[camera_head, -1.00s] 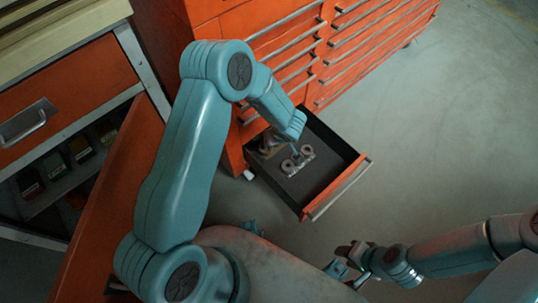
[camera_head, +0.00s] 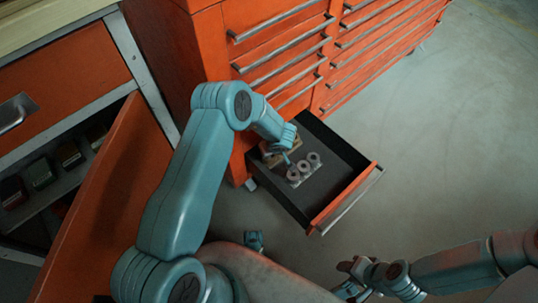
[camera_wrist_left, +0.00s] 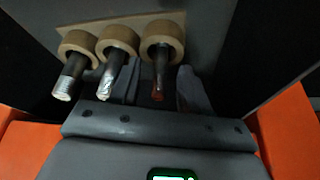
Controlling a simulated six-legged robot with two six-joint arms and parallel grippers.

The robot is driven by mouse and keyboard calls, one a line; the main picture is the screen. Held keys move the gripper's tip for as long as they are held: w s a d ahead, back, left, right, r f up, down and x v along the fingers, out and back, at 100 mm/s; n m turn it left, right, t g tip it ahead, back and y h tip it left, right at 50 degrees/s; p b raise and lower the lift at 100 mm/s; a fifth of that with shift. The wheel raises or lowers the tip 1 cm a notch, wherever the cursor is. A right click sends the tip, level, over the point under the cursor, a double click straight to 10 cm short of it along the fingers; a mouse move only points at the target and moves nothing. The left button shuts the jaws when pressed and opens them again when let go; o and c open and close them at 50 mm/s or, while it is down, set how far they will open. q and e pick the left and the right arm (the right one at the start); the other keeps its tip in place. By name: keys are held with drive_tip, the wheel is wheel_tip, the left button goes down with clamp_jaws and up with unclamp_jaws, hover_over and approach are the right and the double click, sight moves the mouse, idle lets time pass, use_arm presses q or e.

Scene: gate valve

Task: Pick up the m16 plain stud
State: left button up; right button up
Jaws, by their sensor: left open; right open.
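Three studs stick out of a tan holder (camera_wrist_left: 90,45) with rings in the left wrist view. I cannot tell which is the m16 plain stud. My left gripper (camera_wrist_left: 157,88) is open, its fingers on either side of the right stud; contact is unclear. In the head view my left gripper (camera_head: 283,158) reaches into the drawer and partly hides the tan holder (camera_head: 268,158). My right gripper (camera_head: 348,280) is open and empty, away from the drawer.
The open dark drawer (camera_head: 338,165) has an orange front. A grey holder (camera_head: 303,170) with several rings lies in it. The orange cabinet (camera_head: 270,45) stands behind. A second cabinet's open orange door (camera_head: 105,200) is at the left. The floor (camera_head: 450,140) at the right is clear.

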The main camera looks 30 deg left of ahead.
use_arm(q)
drive_tip(key=shift+w+a+f, duration=0.1)
drive_tip(key=shift+a+f, duration=0.05)
drive_tip(key=shift+f, duration=0.15)
clamp_jaws()
